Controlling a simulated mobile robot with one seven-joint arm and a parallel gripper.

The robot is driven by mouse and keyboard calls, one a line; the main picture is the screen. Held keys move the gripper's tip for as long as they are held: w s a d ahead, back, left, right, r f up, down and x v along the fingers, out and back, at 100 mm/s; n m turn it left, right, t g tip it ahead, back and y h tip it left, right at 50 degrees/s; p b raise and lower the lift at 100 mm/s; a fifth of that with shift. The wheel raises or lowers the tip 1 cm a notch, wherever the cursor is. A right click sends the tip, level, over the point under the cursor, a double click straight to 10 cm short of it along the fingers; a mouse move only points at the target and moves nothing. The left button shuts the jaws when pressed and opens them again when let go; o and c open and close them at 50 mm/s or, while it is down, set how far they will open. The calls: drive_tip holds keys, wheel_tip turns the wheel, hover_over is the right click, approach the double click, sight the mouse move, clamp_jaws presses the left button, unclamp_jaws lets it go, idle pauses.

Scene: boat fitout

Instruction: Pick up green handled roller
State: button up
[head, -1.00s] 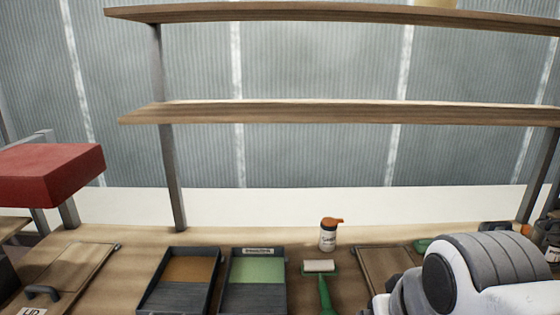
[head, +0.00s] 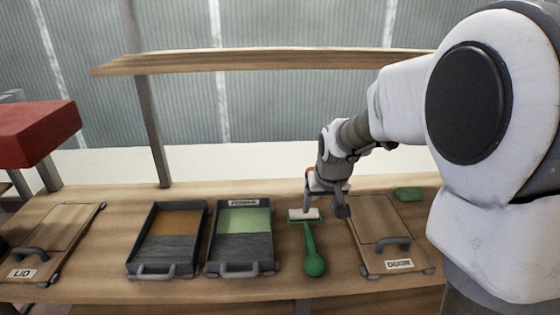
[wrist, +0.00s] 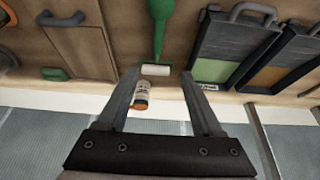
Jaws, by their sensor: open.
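The green handled roller (head: 311,250) lies on the bench between the green paint tray and the board marked DOOR. Its pale roller head points to the back and its green handle points to the front. It also shows in the wrist view (wrist: 158,30), with the pale head between and just beyond my fingertips. My gripper (head: 326,206) is over the back of the bench, close to the roller head. In the wrist view my gripper (wrist: 158,77) is open, and nothing is held between its fingers.
An orange-capped bottle (wrist: 141,95) stands behind the roller, between my fingers in the wrist view. The green paint tray (head: 241,268) and brown paint tray (head: 164,266) are left of the roller. The DOOR board (head: 380,262) is right, a green item (head: 408,194) behind it. A shelf (head: 250,62) spans above.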

approach(310, 236)
drive_tip(key=x, duration=0.5)
drive_tip(key=shift+a+b, duration=0.3)
drive_tip(key=shift+b, duration=0.1)
drive_tip(key=shift+d+x, duration=0.15)
drive_tip(key=shift+x, duration=1.2)
drive_tip(key=shift+d+x, duration=0.1)
drive_tip(key=shift+x, duration=1.25)
clamp_jaws()
